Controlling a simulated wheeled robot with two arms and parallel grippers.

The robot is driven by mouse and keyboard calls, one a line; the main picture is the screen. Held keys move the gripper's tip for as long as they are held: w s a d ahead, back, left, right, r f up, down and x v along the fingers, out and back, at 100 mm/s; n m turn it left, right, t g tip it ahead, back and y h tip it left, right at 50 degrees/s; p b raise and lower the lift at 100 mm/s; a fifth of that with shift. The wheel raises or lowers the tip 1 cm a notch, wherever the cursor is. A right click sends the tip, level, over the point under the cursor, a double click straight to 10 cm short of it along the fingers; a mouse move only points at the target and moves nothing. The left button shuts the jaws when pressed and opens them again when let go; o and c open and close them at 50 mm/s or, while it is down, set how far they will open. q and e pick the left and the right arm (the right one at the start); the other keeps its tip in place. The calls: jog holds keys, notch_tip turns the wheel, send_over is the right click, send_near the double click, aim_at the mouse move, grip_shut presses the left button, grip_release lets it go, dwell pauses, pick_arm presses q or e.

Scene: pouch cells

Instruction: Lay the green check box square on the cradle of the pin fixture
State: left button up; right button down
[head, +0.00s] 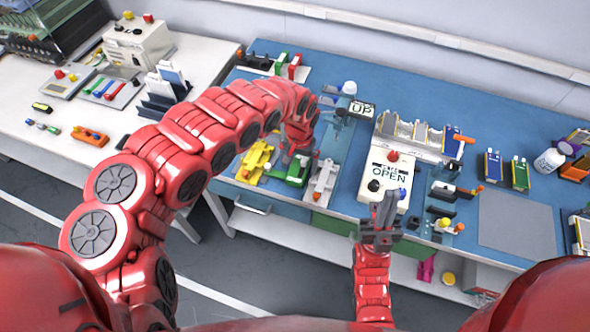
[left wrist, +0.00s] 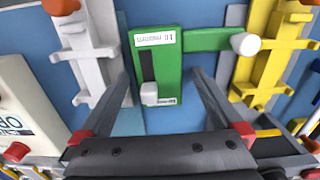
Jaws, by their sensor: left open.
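A green box-like piece (head: 293,172) lies at the front of the blue table, between a yellow fixture (head: 253,163) and a white fixture (head: 323,182). In the left wrist view the green piece (left wrist: 168,75) shows a white label, a dark slot, a white block and a side arm with a white round end. I cannot tell which fixture is the pin fixture. My left gripper (left wrist: 160,75) is open, with one finger to each side of the green piece's near end, apart from it. My right gripper (head: 384,208) points up in front of the box marked OPEN; its finger gap is unclear.
The OPEN box (head: 388,180) with a red knob stands right of the white fixture. A sign reading UP (head: 362,108) and a slotted rack (head: 415,135) stand behind. A grey mat (head: 516,224) is bare at right. Open blue table lies behind the rack.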

pick_arm(q)
jog(key=shift+c, duration=0.3)
jog(key=c, duration=1.5)
